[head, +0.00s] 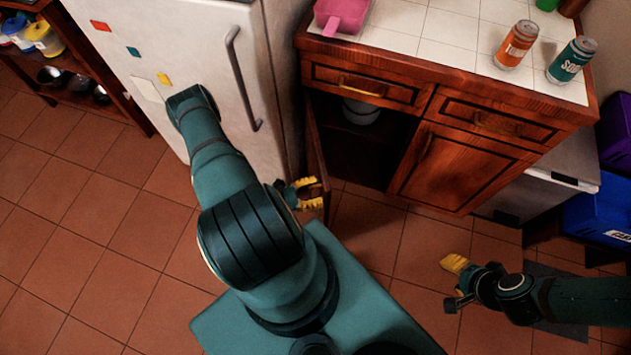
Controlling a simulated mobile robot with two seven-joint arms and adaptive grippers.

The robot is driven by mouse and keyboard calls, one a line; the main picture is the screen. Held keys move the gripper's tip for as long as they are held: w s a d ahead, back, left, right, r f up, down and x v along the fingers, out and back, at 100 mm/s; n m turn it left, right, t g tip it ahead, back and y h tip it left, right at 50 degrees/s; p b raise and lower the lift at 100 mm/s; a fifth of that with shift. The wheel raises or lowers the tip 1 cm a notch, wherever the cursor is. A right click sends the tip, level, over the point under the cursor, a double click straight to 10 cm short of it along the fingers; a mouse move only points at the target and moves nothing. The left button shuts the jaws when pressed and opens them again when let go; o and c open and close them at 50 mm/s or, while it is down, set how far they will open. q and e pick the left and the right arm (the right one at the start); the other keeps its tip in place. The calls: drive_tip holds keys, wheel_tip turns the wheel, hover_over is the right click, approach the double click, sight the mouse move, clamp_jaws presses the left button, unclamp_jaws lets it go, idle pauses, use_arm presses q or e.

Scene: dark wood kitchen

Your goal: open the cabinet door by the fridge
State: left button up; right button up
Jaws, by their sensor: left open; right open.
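The cabinet door by the fridge (315,140) stands swung out beside the fridge and shows nearly edge-on. The dark cabinet interior (362,150) behind it is exposed, with a pale round pot (361,112) inside. My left gripper (311,192), with yellow fingertips, is open at the near end of this door, partly hidden by my arm. I cannot tell whether it touches the door. My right gripper (453,284) is open and empty over the floor at the right, away from the cabinet.
The white fridge (190,60) with its grey handle (241,80) stands left of the cabinet. The neighbouring right cabinet door (455,170) and both drawers are shut. An orange can (515,45) and a teal can (571,60) stand on the counter. A blue bin (600,215) is at right.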

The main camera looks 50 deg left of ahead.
use_arm(q)
drive_tip(key=shift+s+a, duration=0.2)
drive_tip(key=v, duration=1.1)
drive_tip(key=shift+s, duration=0.3)
drive_tip(key=shift+o, duration=0.2)
